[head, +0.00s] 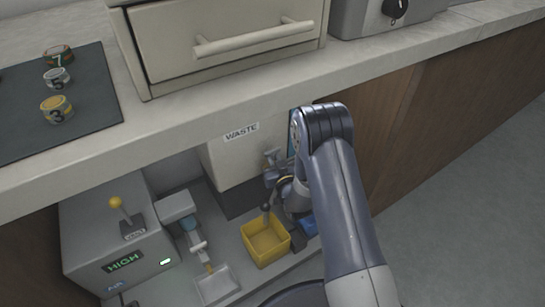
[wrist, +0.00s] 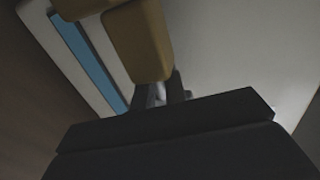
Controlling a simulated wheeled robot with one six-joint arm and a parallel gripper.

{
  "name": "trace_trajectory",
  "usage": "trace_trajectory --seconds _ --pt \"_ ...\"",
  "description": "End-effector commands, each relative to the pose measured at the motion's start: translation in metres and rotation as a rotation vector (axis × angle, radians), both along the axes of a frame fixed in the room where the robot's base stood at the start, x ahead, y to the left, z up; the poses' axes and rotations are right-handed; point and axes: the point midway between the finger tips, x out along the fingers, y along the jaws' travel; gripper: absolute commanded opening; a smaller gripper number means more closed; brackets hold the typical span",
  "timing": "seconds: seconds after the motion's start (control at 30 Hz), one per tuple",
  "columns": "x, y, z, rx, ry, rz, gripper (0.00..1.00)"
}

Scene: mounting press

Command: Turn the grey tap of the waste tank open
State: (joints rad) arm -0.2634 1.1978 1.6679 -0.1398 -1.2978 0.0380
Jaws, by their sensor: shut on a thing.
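The waste tank (head: 238,162), pale with a WASTE label, stands under the counter. Its grey tap (head: 271,156) shows at the front right of the tank, partly covered by my gripper (head: 276,180). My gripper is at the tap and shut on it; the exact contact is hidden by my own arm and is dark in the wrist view. The tap's angle cannot be made out.
A yellow bin (head: 266,254) stands below the tap. A grey box (head: 112,237) with a yellow-knobbed lever and a green HIGH display is to its left, with a small white tray (head: 215,287) between. The counter edge (head: 190,124) overhangs. A blue strip (wrist: 87,55) runs beside the pads.

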Motion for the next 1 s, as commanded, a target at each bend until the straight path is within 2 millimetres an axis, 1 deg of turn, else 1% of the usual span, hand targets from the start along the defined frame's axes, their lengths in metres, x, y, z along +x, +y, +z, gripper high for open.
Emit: trace_trajectory --seconds 0.27,0.47,0.67,1.0 --pt "-0.0001 -0.0007 -0.0004 0.000 0.001 0.013 0.00" --pt "0.0001 -0.0018 -0.0005 0.000 0.001 0.079 0.00" --pt "0.0006 -0.0028 -0.0004 -0.001 0.000 0.210 0.00" --pt "0.0012 -0.0029 -0.0010 -0.002 0.000 0.507 0.00"
